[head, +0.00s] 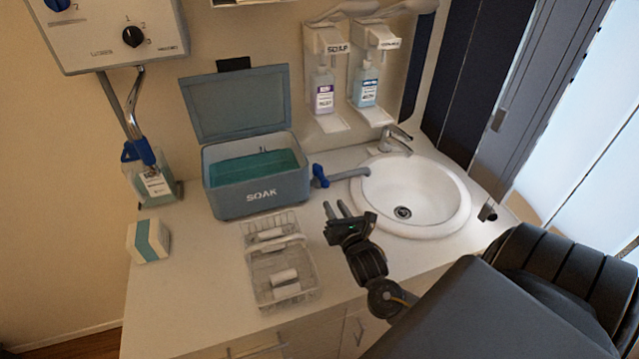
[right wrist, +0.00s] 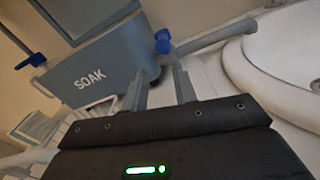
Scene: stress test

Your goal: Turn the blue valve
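The blue valve (head: 320,175) sits on the grey drain pipe between the SOAK bin and the sink. It also shows in the right wrist view (right wrist: 162,41), beyond the fingertips. The grey SOAK bin (head: 262,194) has its lid up and holds teal liquid. My right gripper (head: 335,208) is over the counter, in front of the valve and apart from it. Its two fingers are spread with nothing between them, and they also show in the right wrist view (right wrist: 158,80). My left gripper is in neither view.
A white sink (head: 455,197) is right of the valve. A wire basket (head: 252,262) with white items stands in front of the bin. A box (head: 149,241) and a blue-topped bottle (head: 158,184) are at left. Two dispensers (head: 326,90) hang behind. The front counter is mostly clear.

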